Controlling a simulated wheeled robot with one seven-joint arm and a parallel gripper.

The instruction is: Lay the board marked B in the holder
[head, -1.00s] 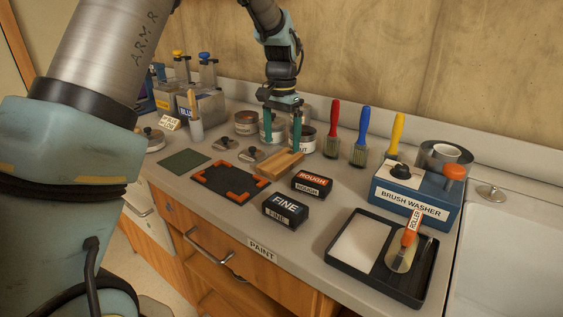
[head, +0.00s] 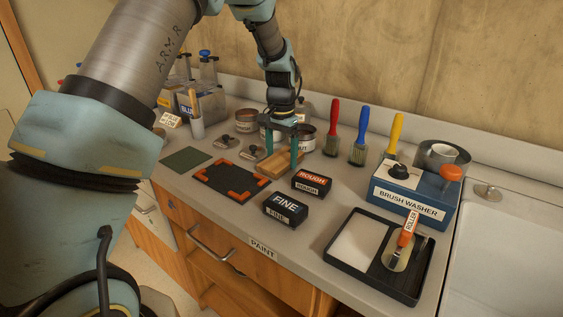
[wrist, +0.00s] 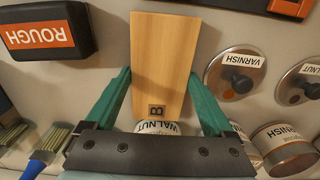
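The board marked B (wrist: 162,55) is a plain light wood block, lying on the counter beside the holder. It also shows in the head view (head: 278,164). The holder (head: 231,182) is a flat black plate with orange corners, empty, to the left of the board; its edge shows at the top right of the wrist view (wrist: 285,7). My gripper (head: 282,156) is low over the board, with one teal finger at each long side. In the wrist view the fingers (wrist: 160,73) look spread, tips close beside the board's edges; I cannot tell whether they touch.
ROUGH (head: 311,183) and FINE (head: 286,208) blocks lie right of the board and holder. Cans and lids (head: 251,153) stand close behind. Brushes (head: 359,137), a brush washer (head: 412,194) and a roller tray (head: 378,252) are farther right. A green mat (head: 186,160) lies left.

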